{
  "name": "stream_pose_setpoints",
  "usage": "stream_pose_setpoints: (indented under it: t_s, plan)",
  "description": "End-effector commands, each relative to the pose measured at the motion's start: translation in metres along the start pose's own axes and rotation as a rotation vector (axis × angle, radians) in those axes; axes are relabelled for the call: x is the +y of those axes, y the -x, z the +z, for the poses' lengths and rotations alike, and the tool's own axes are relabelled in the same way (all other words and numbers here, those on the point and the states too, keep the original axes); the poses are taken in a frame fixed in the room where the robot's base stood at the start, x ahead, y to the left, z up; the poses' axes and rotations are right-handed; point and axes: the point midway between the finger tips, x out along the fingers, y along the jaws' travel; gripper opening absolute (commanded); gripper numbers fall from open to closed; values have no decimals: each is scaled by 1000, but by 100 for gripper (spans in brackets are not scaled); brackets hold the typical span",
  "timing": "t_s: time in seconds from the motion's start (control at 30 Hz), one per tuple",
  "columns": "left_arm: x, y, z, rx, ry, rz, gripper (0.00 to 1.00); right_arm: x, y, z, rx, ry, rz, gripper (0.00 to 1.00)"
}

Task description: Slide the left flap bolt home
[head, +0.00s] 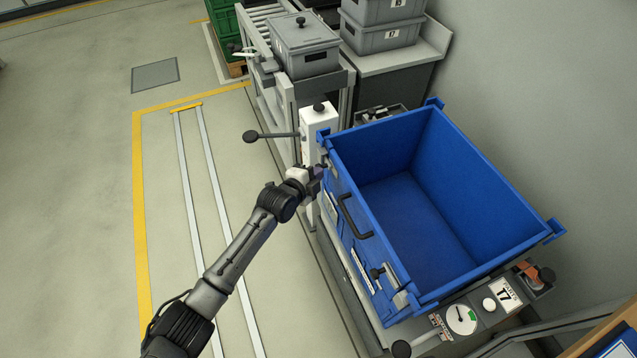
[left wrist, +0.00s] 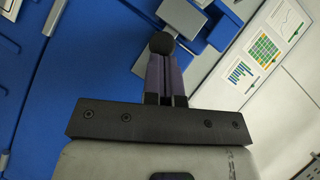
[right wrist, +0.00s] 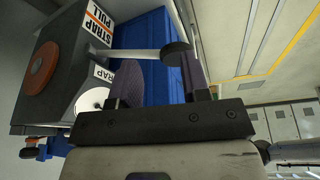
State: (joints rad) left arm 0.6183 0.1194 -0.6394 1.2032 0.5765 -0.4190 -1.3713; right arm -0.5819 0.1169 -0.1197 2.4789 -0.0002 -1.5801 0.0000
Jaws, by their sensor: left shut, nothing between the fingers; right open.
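The blue crate (head: 440,255) stands open at the top, with its flap and a black handle (head: 352,218) on the side facing my left arm. My left gripper (head: 319,172) is at the flap's far upper corner, by the left flap bolt, which it largely hides. In the left wrist view the shut, empty fingers (left wrist: 165,76) point at a round dark knob (left wrist: 162,43) beside grey metal fittings (left wrist: 185,15); I cannot tell whether they touch it. The other bolt (head: 379,272) sits at the flap's near end. My right gripper (right wrist: 160,82) is open, seen only in its wrist view.
A dark disc on a rod (right wrist: 177,52) shows at the right fingers, beside a box with an orange knob (right wrist: 54,69) and "STRAP PULL" labels. A white post (head: 318,125) with a black-knobbed lever (head: 250,136) stands beyond the crate. The floor at left is clear.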

Motion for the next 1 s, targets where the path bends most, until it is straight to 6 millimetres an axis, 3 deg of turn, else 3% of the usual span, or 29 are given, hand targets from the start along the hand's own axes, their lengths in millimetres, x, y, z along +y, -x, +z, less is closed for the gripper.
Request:
stream_pose_setpoints:
  t_s: [0.37,0.57,0.77,1.0]
  plan:
    - [-3,0,0,-2,0,-3,0,0,2,-2,3,0,-1,43]
    - [-8,9,-7,-3,-1,-2,0,2,20,-6,0,5,4,43]
    - [-13,26,-19,-5,-2,0,0,4,49,-15,0,9,6,43]
    - [-8,70,-16,-6,-5,-2,0,4,58,-18,0,7,6,43]
